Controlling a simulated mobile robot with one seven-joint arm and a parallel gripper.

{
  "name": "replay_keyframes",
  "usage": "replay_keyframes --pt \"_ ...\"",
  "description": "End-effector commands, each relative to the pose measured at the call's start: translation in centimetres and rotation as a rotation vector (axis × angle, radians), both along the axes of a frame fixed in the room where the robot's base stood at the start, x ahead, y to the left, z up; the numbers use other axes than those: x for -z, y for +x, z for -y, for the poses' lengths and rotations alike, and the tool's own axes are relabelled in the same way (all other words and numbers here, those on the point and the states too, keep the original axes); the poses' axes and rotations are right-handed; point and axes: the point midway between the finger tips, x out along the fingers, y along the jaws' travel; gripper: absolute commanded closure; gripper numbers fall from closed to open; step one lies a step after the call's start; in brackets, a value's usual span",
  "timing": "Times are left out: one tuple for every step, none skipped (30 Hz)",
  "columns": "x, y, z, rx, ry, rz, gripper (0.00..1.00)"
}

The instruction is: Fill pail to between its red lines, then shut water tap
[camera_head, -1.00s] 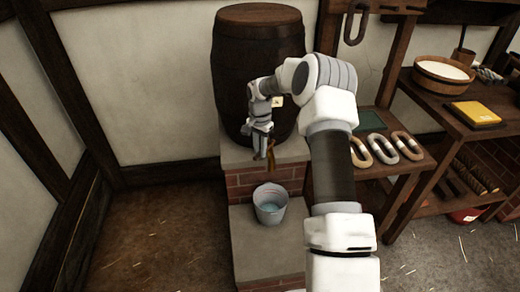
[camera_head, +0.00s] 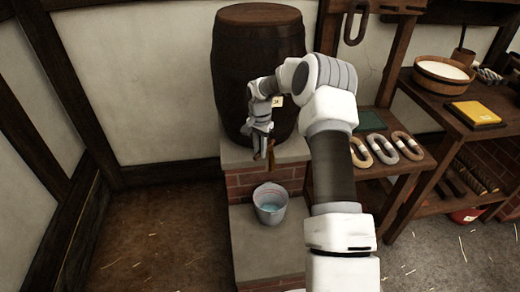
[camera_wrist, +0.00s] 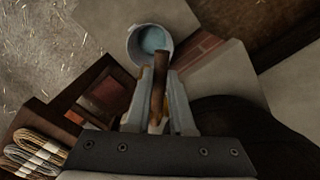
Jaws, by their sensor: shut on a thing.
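The grey metal pail (camera_head: 270,213) stands upright on the lower stone step, below the tap. Pale blue water shows inside it, also in the wrist view (camera_wrist: 151,41). I cannot make out its red lines well enough to judge the level. The brown tap (camera_head: 271,153) sits low at the front of the dark barrel (camera_head: 258,62). My gripper (camera_head: 260,156) is at the tap, above the pail. In the wrist view, its fingers (camera_wrist: 158,100) are shut on the brown tap handle (camera_wrist: 159,85). No water stream can be made out.
The barrel stands on a stone-topped brick ledge (camera_head: 236,158). To the right are a shelf with several rope-like rings (camera_head: 384,149) and a bench with a wooden tub (camera_head: 443,75) and a yellow block (camera_head: 474,112). The floor at left is clear.

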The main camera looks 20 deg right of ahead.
Motion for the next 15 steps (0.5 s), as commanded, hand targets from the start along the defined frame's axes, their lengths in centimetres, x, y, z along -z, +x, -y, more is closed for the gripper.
replay_keyframes --pt "-0.05 0.02 0.00 0.000 0.001 0.001 1.00" --pt "-0.05 0.03 0.01 0.000 0.001 0.001 1.00" --pt "-0.05 0.02 0.00 0.000 0.001 0.001 1.00" --pt "-0.05 0.03 0.01 0.000 0.001 0.001 1.00" --pt "-0.05 0.02 0.00 0.000 0.001 0.001 1.00" --pt "-0.05 0.03 0.01 0.000 0.001 0.001 1.00" --pt "-0.05 0.03 0.01 0.000 0.001 0.001 1.00" --pt "-0.05 0.02 0.00 0.000 0.001 0.001 1.00" --pt "-0.06 0.03 0.01 0.000 0.001 0.001 1.00" --pt "-0.06 0.02 0.01 -0.001 0.000 0.001 1.00" --pt "-0.07 0.00 0.02 -0.003 0.000 0.001 1.00" --pt "-0.07 -0.02 0.04 -0.007 0.000 0.001 1.00" --pt "-0.08 -0.05 0.05 -0.011 0.000 0.000 1.00" --pt "-0.09 -0.09 0.07 -0.017 0.000 0.000 1.00" --pt "-0.09 -0.16 0.12 -0.028 0.000 0.000 1.00"
